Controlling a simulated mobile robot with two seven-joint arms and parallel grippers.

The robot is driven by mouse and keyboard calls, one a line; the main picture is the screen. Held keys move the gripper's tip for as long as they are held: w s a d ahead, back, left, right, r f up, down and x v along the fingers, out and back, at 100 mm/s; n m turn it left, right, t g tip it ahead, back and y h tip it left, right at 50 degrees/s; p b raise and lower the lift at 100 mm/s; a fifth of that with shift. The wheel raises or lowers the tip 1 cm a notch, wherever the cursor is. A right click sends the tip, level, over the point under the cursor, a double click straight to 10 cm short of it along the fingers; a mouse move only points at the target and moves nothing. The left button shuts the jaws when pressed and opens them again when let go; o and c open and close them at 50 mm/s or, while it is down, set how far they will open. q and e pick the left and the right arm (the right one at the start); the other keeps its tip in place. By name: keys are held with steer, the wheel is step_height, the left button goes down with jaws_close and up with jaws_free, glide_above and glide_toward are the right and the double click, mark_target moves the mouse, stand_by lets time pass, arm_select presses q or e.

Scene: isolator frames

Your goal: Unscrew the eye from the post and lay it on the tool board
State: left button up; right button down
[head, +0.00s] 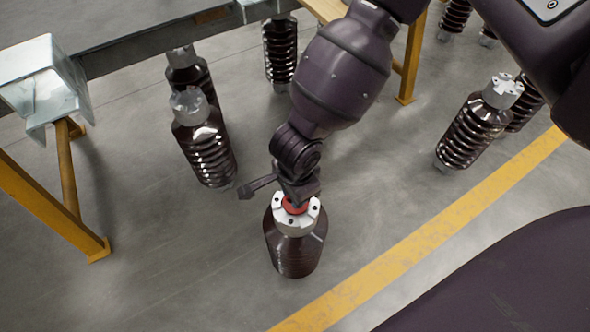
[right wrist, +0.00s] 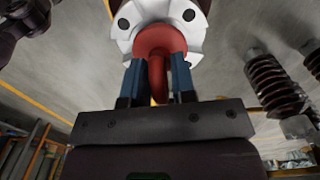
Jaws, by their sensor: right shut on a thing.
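The post (head: 294,250) is a dark brown insulator with a white metal cap (head: 311,215), standing upright on the floor. The red eye (head: 293,206) sits at the centre of the cap. The eye's lower end and any thread are hidden. My left gripper is not in view in the head view. The tool board cannot be made out.
Several other brown posts stand around, two at left (head: 205,150) and (head: 190,75), one at right (head: 475,125). A grey table (head: 130,45) on yellow legs is at the upper left. A yellow line (head: 430,235) crosses the floor. Floor around the held post is clear.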

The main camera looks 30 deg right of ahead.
steer(key=shift+s+f, duration=0.1)
steer(key=c, duration=0.9)
jaws_free()
steer(key=shift+o, duration=0.2)
steer(key=shift+r, duration=0.25)
step_height(320, 180, up, 9)
steer(key=p, duration=0.3)
steer(key=shift+r+p, duration=0.15)
steer(key=shift+p, duration=0.25)
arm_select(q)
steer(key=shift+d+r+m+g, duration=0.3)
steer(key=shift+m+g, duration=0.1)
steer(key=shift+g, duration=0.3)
arm_select(e)
steer(key=shift+r, duration=0.55)
